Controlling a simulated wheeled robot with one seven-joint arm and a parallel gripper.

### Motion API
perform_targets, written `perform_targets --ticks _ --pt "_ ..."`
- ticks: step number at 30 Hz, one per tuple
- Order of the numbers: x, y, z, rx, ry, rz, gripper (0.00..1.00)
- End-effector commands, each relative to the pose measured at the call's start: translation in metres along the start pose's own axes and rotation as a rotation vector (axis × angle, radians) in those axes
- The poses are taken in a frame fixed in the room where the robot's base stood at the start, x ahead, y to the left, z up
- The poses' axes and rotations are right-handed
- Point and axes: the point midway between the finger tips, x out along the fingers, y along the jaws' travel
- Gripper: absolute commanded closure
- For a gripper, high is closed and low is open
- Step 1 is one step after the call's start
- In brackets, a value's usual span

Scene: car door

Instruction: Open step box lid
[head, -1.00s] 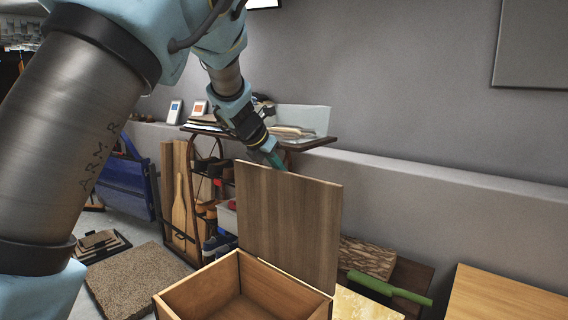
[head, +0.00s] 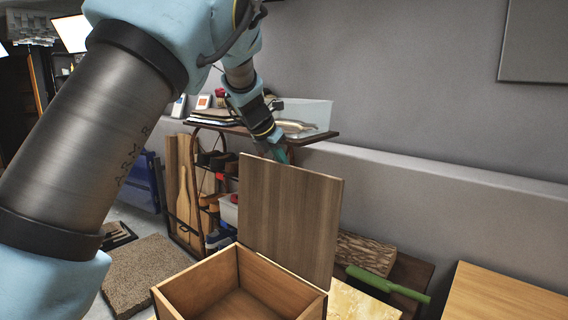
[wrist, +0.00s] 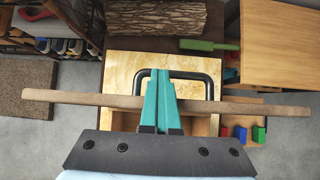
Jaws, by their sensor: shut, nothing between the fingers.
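The wooden step box (head: 285,288) stands open at the bottom of the head view, and its inside looks empty in the visible part. Its brown lid (head: 290,220) stands up roughly vertical at the box's back edge. My gripper (head: 281,157) is at the lid's top edge, with its teal fingertips partly hidden behind it. In the wrist view the lid (wrist: 80,98) shows nearly edge-on as a long bar. My shut, empty gripper fingers (wrist: 162,90) cross over it near its middle. I cannot tell whether they touch the lid.
Behind the lid lie a pale board (wrist: 125,72), a log (wrist: 155,17) and a green-handled tool (head: 375,282). A wooden table (head: 500,295) is at right. A shelf rack (head: 215,180) stands behind left, with a brown mat (head: 150,272) on the floor.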

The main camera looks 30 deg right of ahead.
Motion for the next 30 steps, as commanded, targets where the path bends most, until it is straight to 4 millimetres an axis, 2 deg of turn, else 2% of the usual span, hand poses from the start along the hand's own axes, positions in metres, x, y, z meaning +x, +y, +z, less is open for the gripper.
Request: perform_targets --ticks 15,21,30 --pt "-0.089 -0.001 0.001 0.001 -0.007 0.000 1.00" --pt "-0.104 0.000 0.001 0.000 -0.005 0.002 1.00" --pt "-0.105 0.000 0.001 0.000 -0.005 0.002 1.00"
